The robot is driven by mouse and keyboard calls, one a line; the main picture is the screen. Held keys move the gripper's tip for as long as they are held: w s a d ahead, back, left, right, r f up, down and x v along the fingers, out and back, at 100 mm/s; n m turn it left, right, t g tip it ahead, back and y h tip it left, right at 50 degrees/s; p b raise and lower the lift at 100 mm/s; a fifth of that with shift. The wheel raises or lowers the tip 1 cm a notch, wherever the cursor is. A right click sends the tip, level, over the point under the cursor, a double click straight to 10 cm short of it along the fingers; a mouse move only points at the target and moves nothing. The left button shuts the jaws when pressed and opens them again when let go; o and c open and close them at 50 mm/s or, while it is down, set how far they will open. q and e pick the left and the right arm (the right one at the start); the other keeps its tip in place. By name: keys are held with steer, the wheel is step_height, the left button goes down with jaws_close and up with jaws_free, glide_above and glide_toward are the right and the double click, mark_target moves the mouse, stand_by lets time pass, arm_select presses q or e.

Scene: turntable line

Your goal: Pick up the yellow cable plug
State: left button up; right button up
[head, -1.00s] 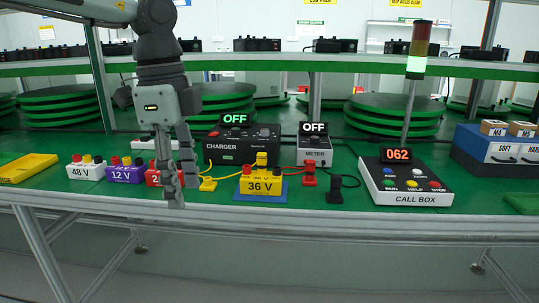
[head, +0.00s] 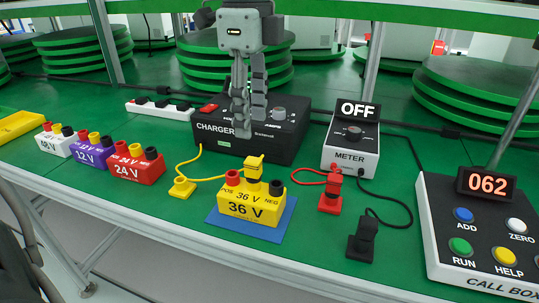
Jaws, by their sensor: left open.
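The yellow cable plug (head: 254,167) stands upright on the middle of the yellow 36 V pack (head: 236,209), between its red and black posts. A yellow cable runs from the charger (head: 280,143) past a low yellow holder (head: 182,188) toward the pack; its far end is hard to follow. My left gripper (head: 251,125) is open and empty, fingers pointing down. It appears above and behind the plug, in front of the charger, and hides part of the charger's face. My right gripper is not in view.
The pack sits on a blue mat (head: 285,222). White 48 V (head: 56,145), purple 12 V (head: 91,155) and red 24 V (head: 135,169) packs stand left. A red plug (head: 332,187), black plug (head: 364,238), meter (head: 351,155) and call box (head: 432,235) stand right.

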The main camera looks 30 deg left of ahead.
mark_target(253, 160)
arm_select(q)
steer(key=f, duration=0.3)
steer(key=shift+s+d, duration=0.1)
steer(key=shift+s, duration=0.25)
step_height(253, 160, down, 4)
steer(key=shift+d+f+p, duration=0.15)
steer(key=shift+p, duration=0.35)
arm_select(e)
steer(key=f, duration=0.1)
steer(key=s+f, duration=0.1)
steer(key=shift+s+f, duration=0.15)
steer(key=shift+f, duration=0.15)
arm_select(q)
jaws_close()
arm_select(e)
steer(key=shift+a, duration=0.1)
arm_select(q)
step_height(253, 160, up, 18)
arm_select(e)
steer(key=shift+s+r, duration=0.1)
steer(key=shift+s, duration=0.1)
